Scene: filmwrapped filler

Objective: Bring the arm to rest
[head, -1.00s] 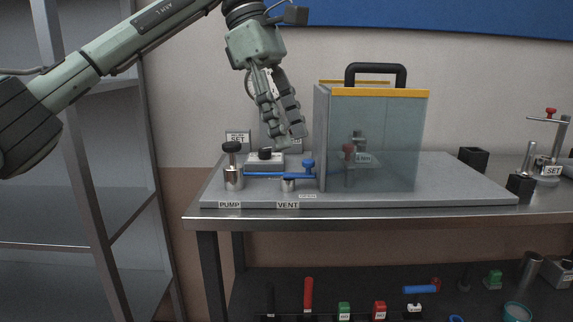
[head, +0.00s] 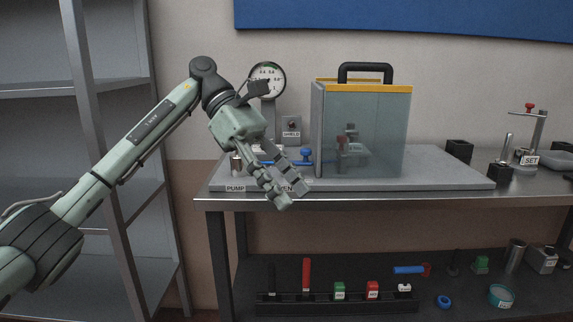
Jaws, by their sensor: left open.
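My left arm comes in from the left in the head view. My left gripper (head: 294,198) is open and empty, its fingers pointing down and right. It hangs in front of the front edge of the grey base plate (head: 440,176) and hides part of the PUMP and VENT area. My right gripper is not in view.
A clear box (head: 375,130) with a black handle stands on the plate. A gauge (head: 267,79) and blue valve (head: 306,155) are behind my gripper. The bench's lower shelf (head: 455,285) holds several tools. A grey rack (head: 92,88) stands left.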

